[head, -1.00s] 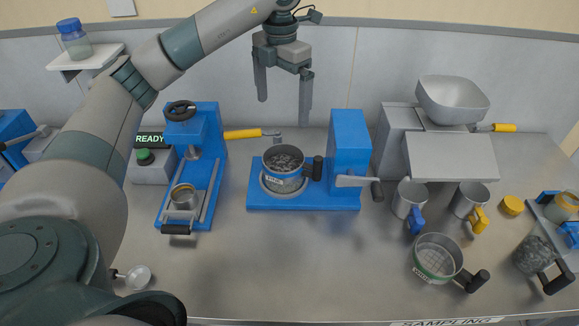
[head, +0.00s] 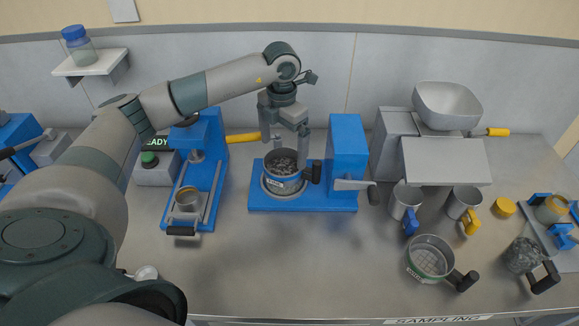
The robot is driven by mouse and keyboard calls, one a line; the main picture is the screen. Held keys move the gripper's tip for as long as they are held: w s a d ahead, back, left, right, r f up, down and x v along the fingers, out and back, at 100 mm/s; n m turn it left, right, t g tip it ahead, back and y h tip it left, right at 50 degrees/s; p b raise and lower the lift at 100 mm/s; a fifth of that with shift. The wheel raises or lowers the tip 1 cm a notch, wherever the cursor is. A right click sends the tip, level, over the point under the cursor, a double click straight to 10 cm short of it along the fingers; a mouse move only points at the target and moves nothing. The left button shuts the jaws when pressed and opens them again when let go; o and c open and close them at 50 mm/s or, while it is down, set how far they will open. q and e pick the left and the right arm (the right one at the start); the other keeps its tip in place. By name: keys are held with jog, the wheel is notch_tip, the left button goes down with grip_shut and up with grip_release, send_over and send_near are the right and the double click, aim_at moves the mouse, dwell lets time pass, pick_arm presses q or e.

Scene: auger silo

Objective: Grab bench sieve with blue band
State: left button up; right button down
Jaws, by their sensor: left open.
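The bench sieve with the blue band (head: 282,184) stands on the round seat of the blue machine (head: 346,150) in the middle of the bench. It is a metal cup with dark grains inside and a black handle pointing right. My left gripper (head: 284,150) is open above it, its fingers pointing down. One finger is over the back left of the rim and the other is near the rim's right side, close to the handle. I cannot tell whether either finger touches it. My right gripper is not in view.
A green-banded sieve (head: 430,258) lies at the front right. Metal cups with blue (head: 405,201) and yellow (head: 463,203) handles stand behind it. A blue press (head: 200,165) stands left. The front middle is clear.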

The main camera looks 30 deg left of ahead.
aim_at(284, 170)
pick_arm(q)
jog(key=shift+f, duration=0.15)
jog(key=shift+s+d+f+p, duration=0.15)
jog(key=shift+f+p, duration=0.6)
jog(key=shift+p, duration=0.25)
notch_tip(284, 170, down, 3)
jog(key=shift+r+p, duration=0.1)
jog(key=shift+p, duration=0.7)
jog(key=shift+f, duration=0.45)
jog(key=c, duration=1.3)
jog(key=shift+o, duration=0.2)
